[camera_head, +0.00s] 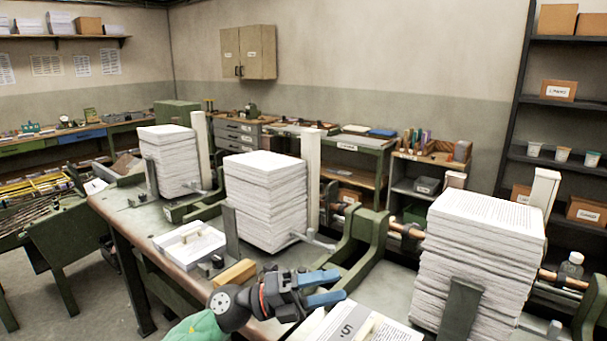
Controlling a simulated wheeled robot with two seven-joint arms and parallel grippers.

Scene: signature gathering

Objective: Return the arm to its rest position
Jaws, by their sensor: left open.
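My left gripper (335,287) reaches in from the bottom of the head view, with its two blue fingers apart and nothing between them. It is over the front part of the workbench (350,258). A stack of printed sheets marked 5 (345,325) lies just below and to the right of the fingers; I cannot tell the gap between them. A pale block rests on that stack. My right gripper is not in view.
Three tall paper stacks stand on the bench: left (170,160), middle (265,200) and right (475,260), with metal guides beside them. A low tray with papers (190,245) and a wooden block (234,273) lie left of the gripper.

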